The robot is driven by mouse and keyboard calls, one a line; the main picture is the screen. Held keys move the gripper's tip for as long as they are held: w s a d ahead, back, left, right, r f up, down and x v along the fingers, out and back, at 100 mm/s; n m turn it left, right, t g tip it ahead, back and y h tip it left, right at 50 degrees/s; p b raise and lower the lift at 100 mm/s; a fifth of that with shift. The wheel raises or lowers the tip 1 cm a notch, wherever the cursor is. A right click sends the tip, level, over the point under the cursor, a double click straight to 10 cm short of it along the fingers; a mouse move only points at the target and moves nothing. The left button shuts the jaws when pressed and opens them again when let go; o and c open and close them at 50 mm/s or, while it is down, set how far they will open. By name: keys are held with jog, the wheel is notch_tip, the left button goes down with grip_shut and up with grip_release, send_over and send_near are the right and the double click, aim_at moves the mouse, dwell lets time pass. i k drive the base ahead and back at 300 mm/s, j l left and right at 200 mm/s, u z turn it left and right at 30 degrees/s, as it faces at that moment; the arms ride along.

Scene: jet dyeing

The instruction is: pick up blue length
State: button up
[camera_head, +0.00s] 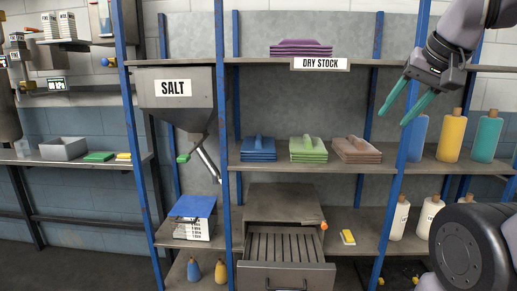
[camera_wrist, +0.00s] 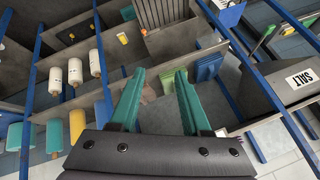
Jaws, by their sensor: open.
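The blue length (camera_head: 258,149) is a flat folded stack with a raised strip on top. It lies on the middle shelf (camera_head: 290,167), left of a green length (camera_head: 308,149) and a brown length (camera_head: 357,150). My gripper (camera_head: 405,98) is open and empty, with teal fingers pointing down-left. It is up at the right, well apart from the blue length. In the wrist view its fingers (camera_wrist: 160,72) are spread.
A blue upright post (camera_head: 396,175) stands near my gripper, and another (camera_head: 224,130) left of the blue length. The salt hopper (camera_head: 177,105) hangs left of it. A purple stack (camera_head: 301,48) is on the shelf above. Bottles (camera_head: 452,137) stand at the right.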

aim_at(257, 148)
jog(key=i+j+z, duration=0.1)
jog(key=j, duration=0.45)
jog(key=i+j+z, duration=0.15)
jog(key=j, duration=0.4)
jog(key=i+j+z, duration=0.1)
jog(key=j, duration=0.5)
jog(key=i+j+z, duration=0.1)
jog(key=j, duration=0.5)
jog(key=i+j+z, duration=0.15)
jog(key=j, duration=0.45)
